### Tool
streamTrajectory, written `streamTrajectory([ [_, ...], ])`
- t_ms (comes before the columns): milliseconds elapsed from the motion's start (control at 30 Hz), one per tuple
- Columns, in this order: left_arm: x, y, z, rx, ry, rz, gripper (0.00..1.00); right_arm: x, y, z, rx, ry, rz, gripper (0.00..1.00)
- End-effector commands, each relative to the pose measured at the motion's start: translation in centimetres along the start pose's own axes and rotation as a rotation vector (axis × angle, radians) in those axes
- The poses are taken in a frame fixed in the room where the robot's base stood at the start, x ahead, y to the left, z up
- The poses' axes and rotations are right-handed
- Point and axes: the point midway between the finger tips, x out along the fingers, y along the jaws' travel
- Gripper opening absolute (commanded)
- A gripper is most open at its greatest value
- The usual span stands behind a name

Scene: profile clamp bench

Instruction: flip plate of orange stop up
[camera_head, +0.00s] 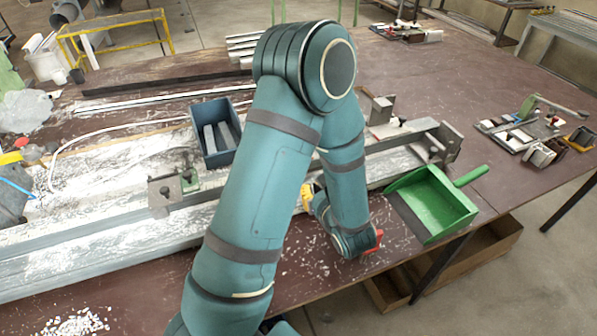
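A teal arm of mine rises from the bottom, bends at the top middle and comes down to its wrist at the bench's front edge. My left gripper (352,242) is mostly hidden by this wrist, and its fingers cannot be made out. A small red-orange piece (374,242) shows right beside the wrist; I cannot tell whether it is the orange stop or whether it is touched. A yellow piece (306,196) shows partly behind the forearm. No flip plate can be made out clearly there. My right gripper is not in view.
A long metal profile (100,226) lies on the chip-strewn bench (490,90). A green dustpan (432,205) lies right of the wrist. A blue bin (216,132) stands behind the profile. Clamps and a small orange part (581,136) sit at the right. The back right is mostly clear.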

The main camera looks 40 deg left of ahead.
Motion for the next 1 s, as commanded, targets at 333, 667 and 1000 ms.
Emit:
streamTrajectory([
  [333, 2.0, 0.1, -0.1, 0.0, 0.001, 0.004, 0.0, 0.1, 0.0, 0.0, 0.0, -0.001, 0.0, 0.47],
  [667, 7.6, 0.1, 0.0, 0.0, -0.001, 0.003, 0.0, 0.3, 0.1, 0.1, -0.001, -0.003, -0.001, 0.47],
  [1000, 10.0, 0.0, 0.0, 0.0, 0.0, 0.001, 0.0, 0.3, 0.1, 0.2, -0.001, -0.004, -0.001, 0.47],
])
